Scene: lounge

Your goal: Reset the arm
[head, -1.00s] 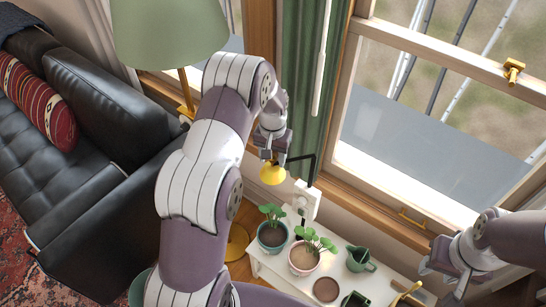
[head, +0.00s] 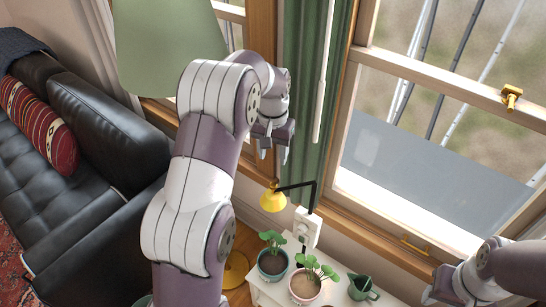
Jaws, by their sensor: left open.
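My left arm comes in from the lower left and rises across the middle of the view. My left gripper (head: 272,152) is open and empty, in front of the green curtain. Its fingers point down, and in the picture it shows above a small yellow lamp head (head: 272,199), apart from it. My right gripper (head: 438,288) is at the lower right, partly cut off by the bottom edge; its fingers are not clear enough to judge.
A small white table (head: 262,296) holds two potted plants (head: 272,262) (head: 305,286) and a green pitcher (head: 362,288). A green lampshade (head: 165,45) stands close behind my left arm. A black sofa (head: 110,125) is at left, windows (head: 430,150) at right.

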